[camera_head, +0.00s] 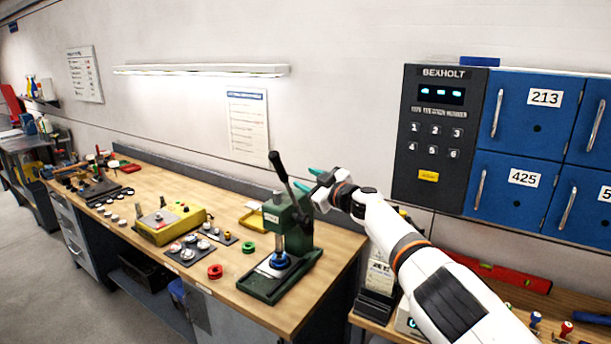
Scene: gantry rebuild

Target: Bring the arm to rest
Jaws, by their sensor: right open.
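My right arm comes in from the lower right and reaches up and left. Its gripper (308,179) is open, with two teal fingertips apart and nothing between them. The gripper is beside the black lever of a green arbor press (293,232), near the lever's right side in the picture. I cannot tell whether it touches the lever. The press stands at the right end of the wooden workbench (215,267), with a blue round part (279,261) under its ram. My left gripper is not in view.
A yellow control box (168,224), a red ring (215,271), a green ring (248,247) and trays of small round parts lie left of the press. Blue lockers (528,113) with a dark keypad panel (436,140) hang at right. A red level (505,277) lies below them.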

